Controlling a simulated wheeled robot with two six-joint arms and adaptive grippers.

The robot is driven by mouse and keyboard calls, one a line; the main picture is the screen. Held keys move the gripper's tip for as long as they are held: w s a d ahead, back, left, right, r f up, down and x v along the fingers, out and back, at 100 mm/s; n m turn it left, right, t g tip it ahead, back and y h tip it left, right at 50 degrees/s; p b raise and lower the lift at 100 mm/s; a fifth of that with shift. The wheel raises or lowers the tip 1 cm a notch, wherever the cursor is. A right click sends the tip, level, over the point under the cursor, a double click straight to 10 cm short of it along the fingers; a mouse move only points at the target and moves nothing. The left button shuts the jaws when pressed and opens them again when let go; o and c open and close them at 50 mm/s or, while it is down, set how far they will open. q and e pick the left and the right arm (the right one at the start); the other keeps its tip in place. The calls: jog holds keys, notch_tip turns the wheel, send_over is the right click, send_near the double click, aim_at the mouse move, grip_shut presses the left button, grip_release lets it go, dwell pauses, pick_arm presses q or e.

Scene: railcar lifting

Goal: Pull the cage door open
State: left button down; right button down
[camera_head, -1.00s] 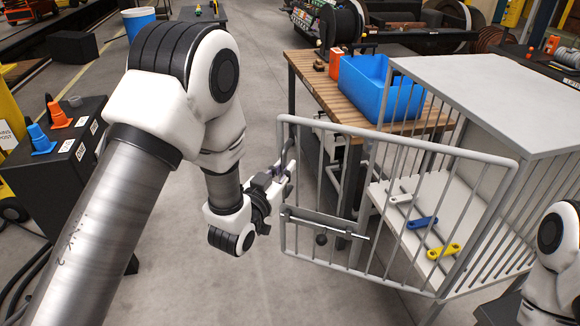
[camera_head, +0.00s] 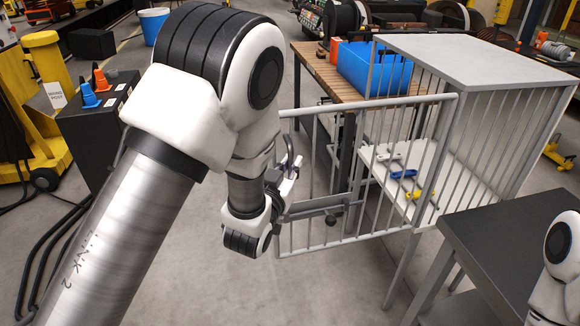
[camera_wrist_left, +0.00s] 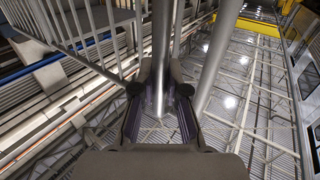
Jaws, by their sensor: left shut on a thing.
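The cage door (camera_head: 366,104) is a grey barred panel. It stands swung out to the left from the grey cage (camera_head: 470,62), joined along its right edge, and the cage front is open. A latch plate (camera_head: 316,205) crosses its lower left part. My left gripper (camera_head: 291,174) is at the door's free left edge. In the left wrist view the gripper (camera_wrist_left: 160,92) is shut on an upright grey bar (camera_wrist_left: 161,45) of the door. In the head view my wrist partly hides the grip. My right gripper is out of view; only part of that arm shows.
Grey, blue (camera_head: 403,174) and yellow (camera_head: 421,196) tools lie on the cage shelf. A wooden table (camera_head: 322,75) with a blue bin (camera_head: 372,72) stands behind the door. A dark table (camera_head: 490,235) is at right, a black cabinet (camera_head: 95,130) at left. Floor below the door is clear.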

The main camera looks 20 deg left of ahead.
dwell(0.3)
pick_arm(q)
jog(key=c, duration=1.2)
grip_release()
jog(key=s, duration=0.7)
jog(key=shift+s, duration=0.3)
